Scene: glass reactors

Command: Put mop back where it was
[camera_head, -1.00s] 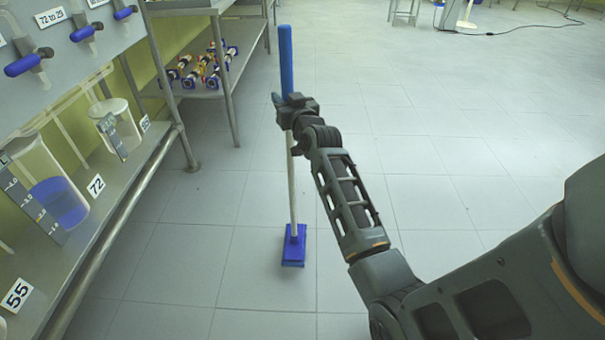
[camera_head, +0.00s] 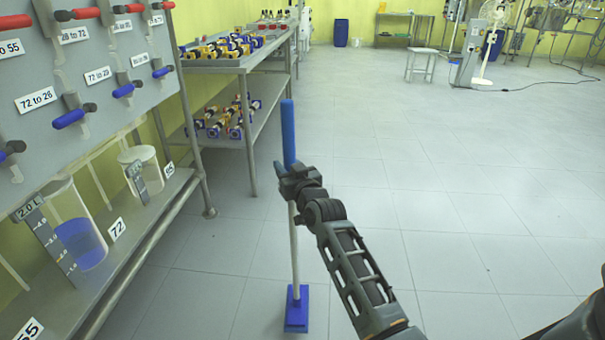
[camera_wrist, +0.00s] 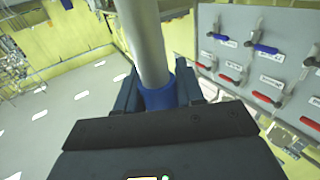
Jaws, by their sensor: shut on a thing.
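The mop has a blue upper grip (camera_head: 288,130), a pale shaft (camera_head: 293,245) and a blue head (camera_head: 297,310). It stands upright in the head view, left of my arm, with the head low over or on the floor; I cannot tell if it touches. My gripper (camera_head: 288,178) is shut on the mop at the lower end of the blue grip. In the wrist view the grey shaft (camera_wrist: 146,45) and a blue part (camera_wrist: 158,97) of the mop sit between the fingers.
A metal bench with a beaker of blue liquid (camera_head: 85,240) and a valve panel (camera_head: 75,80) stand close on the left. A two-level shelf (camera_head: 225,68) with coloured parts is behind it. A stool (camera_head: 421,62) and a fan (camera_head: 490,45) are far back. The tiled floor on the right is clear.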

